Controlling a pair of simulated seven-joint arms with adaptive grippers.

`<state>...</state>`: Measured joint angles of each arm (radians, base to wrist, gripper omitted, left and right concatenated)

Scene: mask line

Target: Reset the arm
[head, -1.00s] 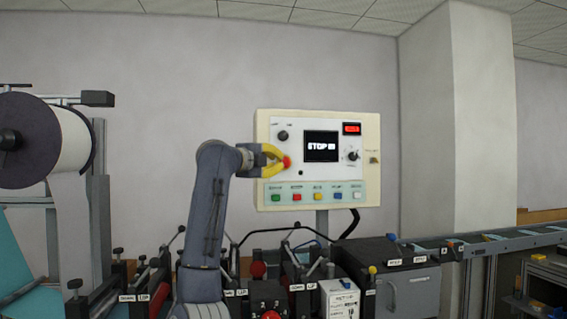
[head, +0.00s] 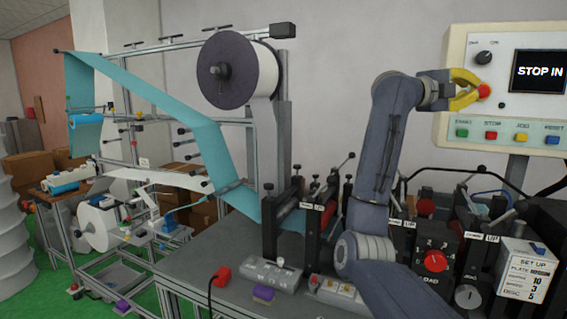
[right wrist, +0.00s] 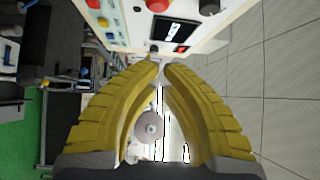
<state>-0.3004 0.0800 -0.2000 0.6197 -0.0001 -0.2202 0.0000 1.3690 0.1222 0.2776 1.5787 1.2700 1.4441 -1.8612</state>
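My right gripper (head: 472,90) has yellow curved fingers and reaches to the left edge of the cream control panel (head: 455,50). In the head view its fingertips overlap the red stop knob (head: 484,90); I cannot tell there whether they touch it. In the right wrist view the fingertips (right wrist: 162,64) come close together with a narrow gap, and I see nothing held. The red knob (right wrist: 157,5) shows beyond them at the top edge. The panel's black screen (head: 538,72) reads "STOP IN". My left gripper is not in view.
A row of coloured buttons (head: 507,135) runs along the panel's bottom. Below the arm, the machine bench (head: 215,255) carries black levers, a red dial (head: 435,260) and a white set-up box (head: 523,270). A large white roll (head: 240,70) and blue sheet (head: 150,100) stand left.

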